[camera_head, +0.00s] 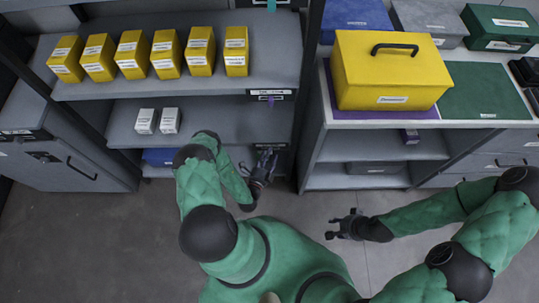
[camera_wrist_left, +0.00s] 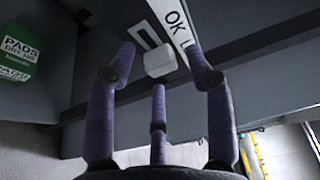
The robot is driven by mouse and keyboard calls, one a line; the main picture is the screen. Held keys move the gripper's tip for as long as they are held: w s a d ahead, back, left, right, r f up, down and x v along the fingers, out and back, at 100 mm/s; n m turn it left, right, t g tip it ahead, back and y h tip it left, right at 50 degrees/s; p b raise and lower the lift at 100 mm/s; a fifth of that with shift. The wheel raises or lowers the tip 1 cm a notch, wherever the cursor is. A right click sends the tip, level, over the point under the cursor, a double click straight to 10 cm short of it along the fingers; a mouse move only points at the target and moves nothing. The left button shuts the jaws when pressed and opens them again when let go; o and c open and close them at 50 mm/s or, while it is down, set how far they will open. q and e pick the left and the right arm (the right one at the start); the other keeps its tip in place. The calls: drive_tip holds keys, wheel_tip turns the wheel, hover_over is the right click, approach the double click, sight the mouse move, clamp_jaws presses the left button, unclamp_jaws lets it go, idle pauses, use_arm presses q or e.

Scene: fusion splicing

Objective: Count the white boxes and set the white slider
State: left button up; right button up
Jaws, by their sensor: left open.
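Two white boxes, a left one (camera_head: 146,121) and a right one (camera_head: 170,121), stand side by side on the grey middle shelf (camera_head: 215,122) in the head view. The white slider (camera_wrist_left: 160,61) is a small block below a white label strip reading "OK" (camera_wrist_left: 174,22) in the left wrist view. My left gripper (camera_head: 265,163) is at the right end of that shelf's front edge. Its fingers (camera_wrist_left: 160,72) are spread, with the slider between and beyond the tips; contact is unclear. My right gripper (camera_head: 342,223) is open and empty above the floor.
Several yellow boxes (camera_head: 165,53) line the upper shelf. A yellow case (camera_head: 388,72) stands on the right-hand bench. A green box (camera_wrist_left: 20,50) shows in the wrist view. The floor (camera_head: 110,240) is clear.

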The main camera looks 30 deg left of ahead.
use_arm(q)
drive_tip(key=shift+w+a, duration=0.1)
drive_tip(key=shift+w, duration=0.5)
use_arm(e)
drive_tip(key=shift+f, duration=0.2)
use_arm(q)
clamp_jaws()
